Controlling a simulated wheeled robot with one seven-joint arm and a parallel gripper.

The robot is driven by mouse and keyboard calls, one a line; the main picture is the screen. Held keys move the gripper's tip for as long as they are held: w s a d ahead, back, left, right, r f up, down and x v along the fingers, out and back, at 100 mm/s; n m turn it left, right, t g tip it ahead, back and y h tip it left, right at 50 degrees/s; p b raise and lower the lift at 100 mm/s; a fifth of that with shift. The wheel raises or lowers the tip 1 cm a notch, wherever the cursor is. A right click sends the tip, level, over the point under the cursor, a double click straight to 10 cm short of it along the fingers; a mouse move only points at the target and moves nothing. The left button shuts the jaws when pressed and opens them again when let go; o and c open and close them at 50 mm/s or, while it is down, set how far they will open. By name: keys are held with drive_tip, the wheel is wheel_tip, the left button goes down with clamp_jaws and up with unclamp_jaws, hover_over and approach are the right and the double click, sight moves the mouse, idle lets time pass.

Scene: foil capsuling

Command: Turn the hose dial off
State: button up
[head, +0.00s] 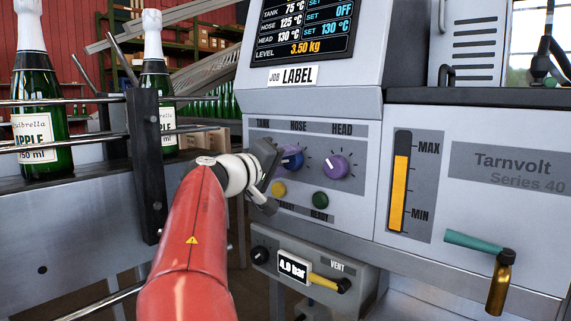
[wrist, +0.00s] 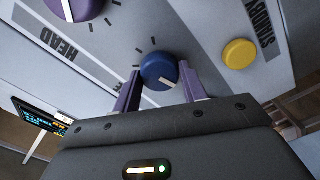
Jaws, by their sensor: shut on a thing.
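The hose dial (head: 293,158) is a blue knob with a pale pointer mark, second in the row on the machine's panel. In the wrist view the hose dial (wrist: 158,68) sits between the two purple-grey fingers of my gripper (wrist: 160,84), which are shut on its sides. The pale mark points toward the lower right there. In the head view my gripper (head: 279,160) reaches the dial from the left and covers part of it and the tank dial position. The display (head: 305,28) reads hose 125 °C, with set OFF in that row.
The purple head dial (head: 335,167) is close on the right. A yellow button (head: 278,188) and a green button (head: 320,200) sit below. Bottles (head: 38,110) stand left behind a rail.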

drive_tip(key=shift+n, duration=1.5)
drive_tip(key=o, duration=1)
drive_tip(key=b+v, duration=0.1)
drive_tip(key=v, duration=0.6)
drive_tip(key=shift+s+a, duration=0.25)
drive_tip(key=shift+s, duration=0.05)
